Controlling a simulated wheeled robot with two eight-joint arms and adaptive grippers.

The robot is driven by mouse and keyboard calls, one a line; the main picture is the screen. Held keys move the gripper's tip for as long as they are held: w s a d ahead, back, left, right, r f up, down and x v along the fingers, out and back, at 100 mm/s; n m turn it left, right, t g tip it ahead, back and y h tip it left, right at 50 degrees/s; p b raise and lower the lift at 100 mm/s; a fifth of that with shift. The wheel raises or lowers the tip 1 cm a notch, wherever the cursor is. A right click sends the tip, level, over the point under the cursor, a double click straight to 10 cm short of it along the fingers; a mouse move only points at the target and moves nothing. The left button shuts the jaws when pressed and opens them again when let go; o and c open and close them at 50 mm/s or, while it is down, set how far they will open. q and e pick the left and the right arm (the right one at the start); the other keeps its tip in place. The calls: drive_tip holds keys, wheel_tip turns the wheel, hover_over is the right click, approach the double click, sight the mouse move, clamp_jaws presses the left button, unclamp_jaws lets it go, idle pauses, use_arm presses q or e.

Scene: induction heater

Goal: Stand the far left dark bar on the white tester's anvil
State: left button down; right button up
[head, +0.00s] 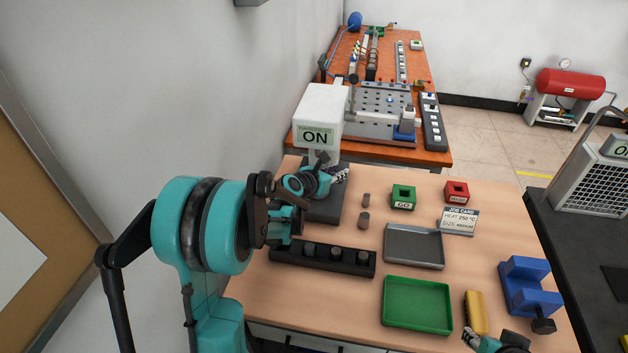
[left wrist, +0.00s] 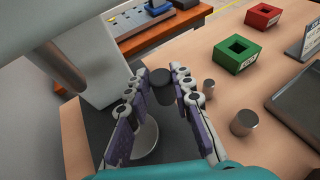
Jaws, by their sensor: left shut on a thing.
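The white tester (head: 321,110) with an "ON" screen stands at the table's far left, on a dark base (head: 322,210). In the left wrist view its round pale anvil (left wrist: 146,138) shows below my fingers. My left gripper (head: 338,172) is over the tester's base, shut on a dark bar (left wrist: 162,86) held between its fingertips, beyond the anvil in that view. The bar's lower end and its gap to the base cannot be judged. The black rack (head: 320,262) in front holds several dark bars (head: 337,252). My right gripper (head: 488,344) is partly visible at the bottom edge.
Two grey cylinders (head: 363,220) stand right of the tester. A green GO block (head: 403,197), a red block (head: 456,192) and a job card (head: 458,221) are behind a grey tray (head: 413,262). A green tray (head: 417,303), yellow piece (head: 475,312) and blue vise (head: 528,287) are nearer.

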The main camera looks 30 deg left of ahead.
use_arm(q)
drive_tip(key=a, duration=0.2)
drive_tip(key=s+a, duration=0.1)
drive_tip(key=a, duration=0.1)
drive_tip(key=a+b, duration=0.1)
drive_tip(key=shift+s+a, duration=0.25)
drive_tip(key=shift+a, duration=0.15)
drive_tip(key=shift+s+a+f, duration=0.15)
drive_tip(key=shift+a, duration=0.45)
wheel_tip(320, 180, down, 3)
drive_tip(key=shift+d+b, duration=0.1)
drive_tip(key=shift+b, duration=0.9)
drive_tip(key=shift+f, duration=0.25)
drive_tip(key=shift+r, duration=0.1)
